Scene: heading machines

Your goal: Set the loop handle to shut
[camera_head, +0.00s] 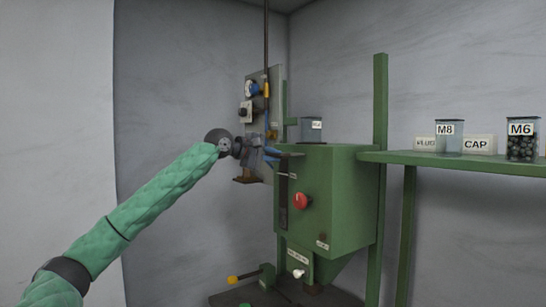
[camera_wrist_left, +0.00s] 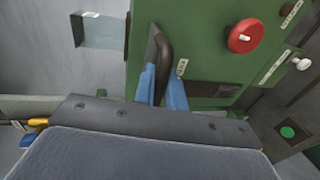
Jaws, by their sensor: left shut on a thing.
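The loop handle (camera_wrist_left: 164,48) is a dark curved bar on the green machine, seen in the left wrist view. My left gripper (camera_wrist_left: 162,88) has its two blue fingers on either side of the handle's lower part and is shut on it. In the head view my left gripper (camera_head: 284,154) reaches the upper left edge of the green machine box (camera_head: 340,200), and the handle is hard to make out there. A small label (camera_wrist_left: 182,68) sits just right of the handle, too small to read. My right gripper is not in view.
A red knob (camera_head: 301,201) is on the machine front, below and right of my gripper. A grey panel (camera_head: 262,90) with gauges and tools stands behind. A green shelf (camera_head: 450,160) at the right carries M8 (camera_head: 447,140) and M6 (camera_head: 522,145) jars. Open space lies left of the machine.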

